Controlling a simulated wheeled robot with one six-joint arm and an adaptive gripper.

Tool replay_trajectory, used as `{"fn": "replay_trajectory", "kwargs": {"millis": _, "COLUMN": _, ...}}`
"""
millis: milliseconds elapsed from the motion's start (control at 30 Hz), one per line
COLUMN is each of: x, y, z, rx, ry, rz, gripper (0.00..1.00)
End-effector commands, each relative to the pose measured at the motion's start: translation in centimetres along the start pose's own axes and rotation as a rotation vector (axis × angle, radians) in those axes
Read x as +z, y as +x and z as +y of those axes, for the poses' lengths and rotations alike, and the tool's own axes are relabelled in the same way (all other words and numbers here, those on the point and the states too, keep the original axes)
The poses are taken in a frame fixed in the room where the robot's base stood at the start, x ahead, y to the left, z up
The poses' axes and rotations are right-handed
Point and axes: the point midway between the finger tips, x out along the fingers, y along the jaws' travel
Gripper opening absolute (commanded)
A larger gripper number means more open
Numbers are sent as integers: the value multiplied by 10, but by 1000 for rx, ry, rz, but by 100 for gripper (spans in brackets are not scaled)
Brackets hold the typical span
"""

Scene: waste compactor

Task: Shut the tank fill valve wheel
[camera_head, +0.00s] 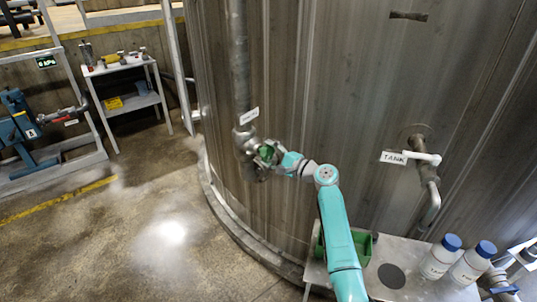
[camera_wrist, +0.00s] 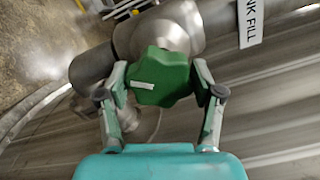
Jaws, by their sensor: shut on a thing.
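The green tank fill valve wheel (camera_wrist: 160,78) has a scalloped rim and a small white strip on its face. It sits on a grey metal valve body (camera_wrist: 178,28) with a "...NK FILL" label (camera_wrist: 250,22) beside it. My gripper (camera_wrist: 160,88) has one finger on each side of the wheel and is shut on it. In the head view the wheel (camera_head: 267,153) is partly hidden by my gripper (camera_head: 272,158), at the foot of a vertical pipe (camera_head: 238,60) against the tank.
The large metal tank (camera_head: 310,90) fills the middle and right. A "TANK" label (camera_head: 393,157) hangs by a tap with a white handle (camera_head: 425,157). A bench with white, blue-capped bottles (camera_head: 440,257) stands at lower right. Open floor (camera_head: 150,205) lies left.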

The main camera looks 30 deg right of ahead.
Motion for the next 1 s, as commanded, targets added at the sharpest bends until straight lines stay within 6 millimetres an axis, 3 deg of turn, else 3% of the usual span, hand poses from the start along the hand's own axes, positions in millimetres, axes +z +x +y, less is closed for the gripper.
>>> {"fn": "replay_trajectory", "kwargs": {"millis": 1000, "x": -1, "y": 0, "z": 0, "rx": -1, "ry": 963, "rz": 2, "gripper": 31}}
